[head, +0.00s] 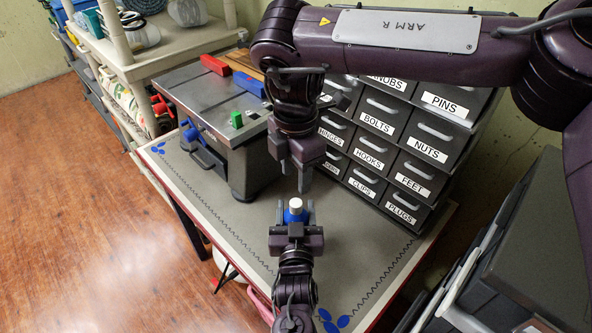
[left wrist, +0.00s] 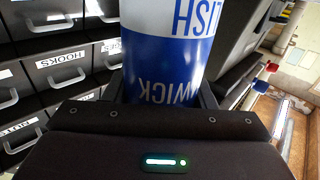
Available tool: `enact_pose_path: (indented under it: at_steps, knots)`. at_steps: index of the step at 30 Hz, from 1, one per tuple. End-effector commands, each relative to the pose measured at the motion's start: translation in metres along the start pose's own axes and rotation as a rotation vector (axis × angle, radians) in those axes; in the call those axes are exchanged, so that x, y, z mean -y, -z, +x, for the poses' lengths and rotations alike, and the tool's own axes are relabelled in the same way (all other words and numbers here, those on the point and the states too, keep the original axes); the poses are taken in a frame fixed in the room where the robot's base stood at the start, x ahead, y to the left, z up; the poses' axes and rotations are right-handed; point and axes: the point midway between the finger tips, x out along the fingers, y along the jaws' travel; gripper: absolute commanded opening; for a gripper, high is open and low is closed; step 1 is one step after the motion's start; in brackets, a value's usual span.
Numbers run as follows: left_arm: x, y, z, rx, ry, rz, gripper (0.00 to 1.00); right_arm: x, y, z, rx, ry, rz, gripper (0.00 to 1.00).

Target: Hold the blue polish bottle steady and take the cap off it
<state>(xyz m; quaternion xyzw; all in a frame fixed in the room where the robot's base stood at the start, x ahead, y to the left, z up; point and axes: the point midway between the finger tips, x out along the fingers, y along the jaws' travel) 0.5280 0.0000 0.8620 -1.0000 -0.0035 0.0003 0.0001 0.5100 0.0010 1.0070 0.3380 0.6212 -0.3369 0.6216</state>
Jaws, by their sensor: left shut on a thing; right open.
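My left gripper (head: 295,217) is shut on the bottle from the near side. In the left wrist view the blue and white bottle (left wrist: 160,62) fills the middle between the fingers, its lettering upside down, and its cap is out of view. My right gripper (head: 303,178) hangs pointing down above and just behind the bottle, open and empty, apart from the cap.
A drawer cabinet (head: 380,145) with labelled drawers stands behind on the right. A grey machine (head: 220,110) with a green block (head: 236,119) on top stands at the back left. The grey mat (head: 250,235) is clear around the bottle. A shelf unit (head: 150,55) is farther left.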

Motion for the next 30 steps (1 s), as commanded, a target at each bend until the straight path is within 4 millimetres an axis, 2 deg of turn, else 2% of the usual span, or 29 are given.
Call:
enact_pose_path:
  at_steps: [18,24,30]
  knots:
    - [0.0000,0.0009,0.0002,-0.002,0.000,-0.001,0.00,0.0005,-0.0004,-0.0001,0.002,0.000,1.319,0.41]
    - [0.0000,0.0010,0.0002,-0.002,0.000,-0.001,0.00,0.0008,-0.0003,0.0001,0.003,0.002,1.620,0.41]
    - [0.0000,0.0010,0.0002,-0.002,0.000,-0.001,0.00,0.0009,-0.0001,0.0022,0.003,0.002,1.744,0.41]
